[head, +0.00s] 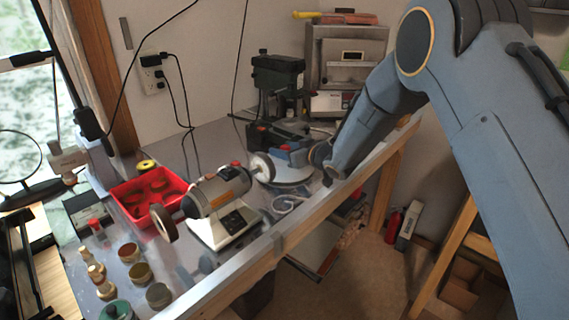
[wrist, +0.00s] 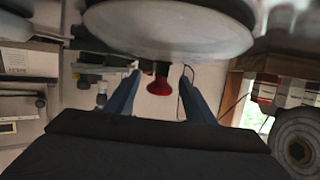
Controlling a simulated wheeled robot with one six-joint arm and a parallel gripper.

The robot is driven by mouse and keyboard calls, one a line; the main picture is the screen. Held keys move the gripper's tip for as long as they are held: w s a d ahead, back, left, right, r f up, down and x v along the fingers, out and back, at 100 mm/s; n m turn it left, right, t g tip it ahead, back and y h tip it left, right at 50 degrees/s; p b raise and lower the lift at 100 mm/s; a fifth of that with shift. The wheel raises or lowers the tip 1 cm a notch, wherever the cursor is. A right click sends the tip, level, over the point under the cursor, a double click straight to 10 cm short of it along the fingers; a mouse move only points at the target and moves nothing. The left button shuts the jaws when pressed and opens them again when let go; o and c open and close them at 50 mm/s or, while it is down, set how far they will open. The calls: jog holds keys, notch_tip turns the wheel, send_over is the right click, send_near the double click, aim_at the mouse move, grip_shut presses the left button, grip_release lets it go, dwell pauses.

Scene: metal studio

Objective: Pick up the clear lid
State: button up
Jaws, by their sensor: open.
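The clear lid (head: 292,176) looks like a pale round disc with a red knob, on the bench right of the bench grinder. I cannot make out how see-through it is. In the wrist view the lid (wrist: 170,32) fills the top of the picture, and its red knob (wrist: 160,82) shows between my fingers. My gripper (head: 287,157) is over the lid, pointing left. In the wrist view my gripper (wrist: 161,72) is open, with one blue finger on each side of the knob. I cannot tell whether either finger touches it. My wrist and arm hide the lid's right side.
The bench grinder (head: 218,205) stands close on the left, with a red tray (head: 127,203) behind it. Several jars stand at the front left. The bench's wooden front edge runs below the lid.

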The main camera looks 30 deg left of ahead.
grip_shut()
jog(key=shift+r, duration=0.1)
dwell(0.3)
